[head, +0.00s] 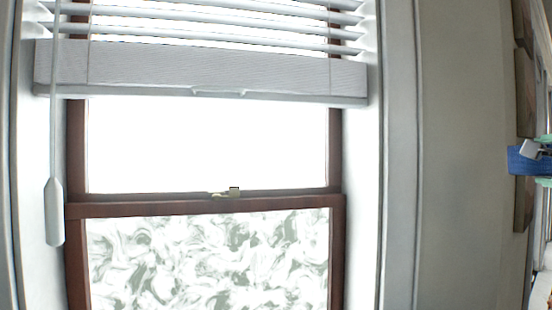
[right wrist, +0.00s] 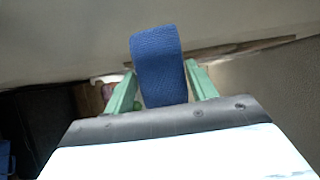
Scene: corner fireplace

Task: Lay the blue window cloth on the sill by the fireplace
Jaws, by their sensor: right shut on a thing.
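The blue window cloth (right wrist: 160,62) is held between the two green fingers of my right gripper (right wrist: 160,88) in the right wrist view. It looks like a folded or rolled strip of woven fabric. In the head view the cloth (head: 525,161) shows at the far right edge, with the green fingers of my right gripper (head: 544,160) partly cut off by the frame. The cloth is in the air in front of a wall. My left gripper is not in view. The sill and the fireplace cannot be made out in the head view.
A window with a brown frame (head: 205,208) and patterned lower pane fills the left and middle of the head view. White blinds (head: 205,68) hang over its top, with a hanging wand (head: 54,212) at the left. A bare wall (head: 460,150) lies to the right.

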